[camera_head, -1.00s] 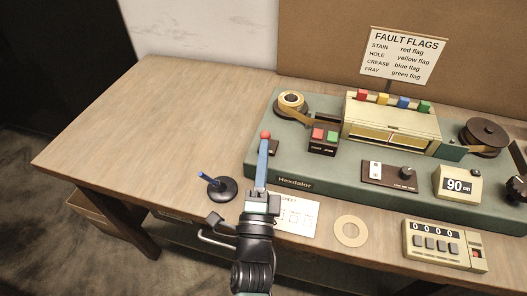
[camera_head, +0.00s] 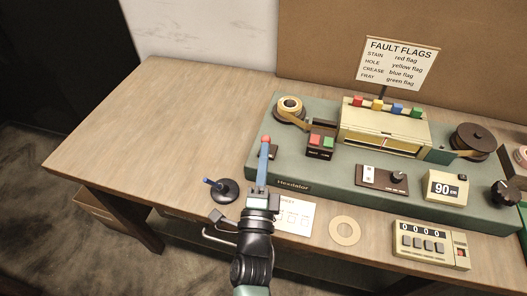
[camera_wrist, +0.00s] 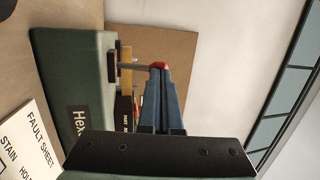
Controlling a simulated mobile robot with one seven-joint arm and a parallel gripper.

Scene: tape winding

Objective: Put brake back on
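The brake is a lever with a red knob (camera_head: 265,139) on a thin metal rod, rising from a small dark base (camera_head: 273,153) at the front left of the green tape machine (camera_head: 330,190). My gripper (camera_head: 263,151) has its blue fingers at the knob. In the wrist view the fingers (camera_wrist: 159,80) come together on the red knob (camera_wrist: 158,66), and the rod (camera_wrist: 133,67) runs left to the base. The fingers look closed on the knob, which hides the exact contact.
A tape reel (camera_head: 289,108) and red and green buttons (camera_head: 321,142) stand close behind the lever. A dark round stand with a blue peg (camera_head: 224,190) is left of my arm. The table's left side is clear.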

